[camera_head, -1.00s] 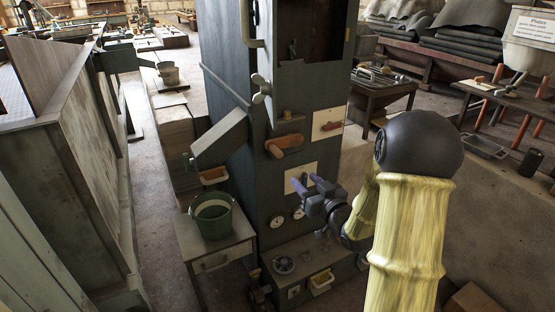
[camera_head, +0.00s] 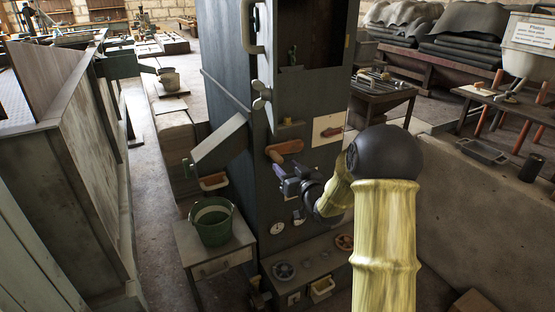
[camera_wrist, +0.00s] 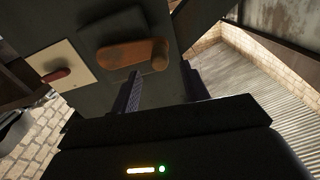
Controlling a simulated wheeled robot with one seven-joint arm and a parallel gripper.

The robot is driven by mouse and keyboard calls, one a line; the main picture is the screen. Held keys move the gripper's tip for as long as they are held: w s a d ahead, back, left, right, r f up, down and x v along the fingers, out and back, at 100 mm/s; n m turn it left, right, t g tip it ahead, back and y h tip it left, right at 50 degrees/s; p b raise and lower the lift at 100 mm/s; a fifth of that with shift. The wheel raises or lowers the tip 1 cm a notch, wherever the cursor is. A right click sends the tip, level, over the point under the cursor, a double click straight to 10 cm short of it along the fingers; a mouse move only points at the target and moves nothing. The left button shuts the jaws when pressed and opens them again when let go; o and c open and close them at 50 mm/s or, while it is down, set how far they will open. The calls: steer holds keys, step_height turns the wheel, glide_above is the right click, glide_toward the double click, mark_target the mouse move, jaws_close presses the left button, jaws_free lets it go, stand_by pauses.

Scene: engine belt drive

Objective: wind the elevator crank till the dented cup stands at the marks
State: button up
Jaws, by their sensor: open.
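The elevator housing (camera_head: 228,110) is a tall dark cabinet in the middle of the head view. A wooden crank handle (camera_head: 284,148) sits on its front face, and it also shows in the wrist view (camera_wrist: 128,55) as an orange-brown bar with a round knob at one end. My gripper (camera_head: 281,178) is open and empty, just below the crank handle and apart from it. In the wrist view the two fingers (camera_wrist: 163,88) stand apart with the knob ahead of them. I cannot make out the dented cup or the marks.
A green bucket (camera_head: 211,222) stands on a small table left of the cabinet. A white plate with a red lever (camera_head: 331,131) is right of the crank. Gauges and a low ledge (camera_head: 300,262) lie below my gripper. A sloping chute (camera_head: 220,143) juts out on the left.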

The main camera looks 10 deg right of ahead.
mark_target(281, 162)
steer(key=x, duration=0.6)
steer(key=shift+w+a, duration=0.15)
steer(key=shift+w, duration=0.15)
jaws_close()
